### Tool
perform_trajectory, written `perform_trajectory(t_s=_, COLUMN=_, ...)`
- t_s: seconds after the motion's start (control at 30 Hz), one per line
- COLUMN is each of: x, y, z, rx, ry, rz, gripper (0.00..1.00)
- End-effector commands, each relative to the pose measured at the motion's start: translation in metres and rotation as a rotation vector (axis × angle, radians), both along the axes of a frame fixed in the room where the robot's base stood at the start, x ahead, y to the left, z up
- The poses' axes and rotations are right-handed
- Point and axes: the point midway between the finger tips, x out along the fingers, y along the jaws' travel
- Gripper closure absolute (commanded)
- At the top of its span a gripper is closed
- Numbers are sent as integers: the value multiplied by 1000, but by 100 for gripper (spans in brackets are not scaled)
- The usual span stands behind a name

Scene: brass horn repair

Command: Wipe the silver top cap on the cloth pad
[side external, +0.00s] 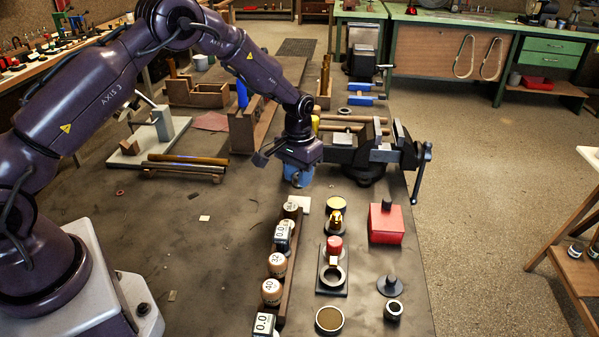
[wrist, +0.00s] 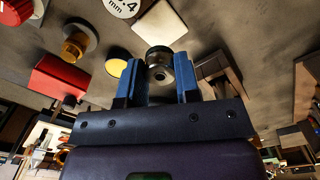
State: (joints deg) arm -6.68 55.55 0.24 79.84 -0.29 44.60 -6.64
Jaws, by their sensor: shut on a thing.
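The silver top cap (wrist: 158,68) is a small round metal piece with a hole in its face, held between the blue fingers of my gripper (wrist: 159,84). In the side view my gripper (side external: 298,180) points down above the bench, and the cap is hard to make out there. The pale cloth pad (wrist: 160,22) is a flat square just beyond the cap in the wrist view. In the side view the pad (side external: 304,203) lies just below and slightly right of my gripper, partly behind the labelled row. The cap appears apart from the pad.
A wooden rack of labelled round pieces (side external: 271,291) runs toward the front. A red box (side external: 386,222), a yellow-topped round piece (side external: 336,204) and a black stand (side external: 333,277) are to the right. A dark vise (side external: 372,153) stands close behind.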

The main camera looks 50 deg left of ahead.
Motion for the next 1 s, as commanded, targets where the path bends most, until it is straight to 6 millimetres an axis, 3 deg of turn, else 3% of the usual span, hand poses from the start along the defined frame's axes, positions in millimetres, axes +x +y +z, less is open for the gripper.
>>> perform_trajectory(t_s=0.5, x=0, y=0, z=-44, rx=0, ry=1, rz=0, gripper=94)
perform_trajectory(t_s=1.0, x=0, y=0, z=-54, rx=0, ry=0, rz=0, gripper=94)
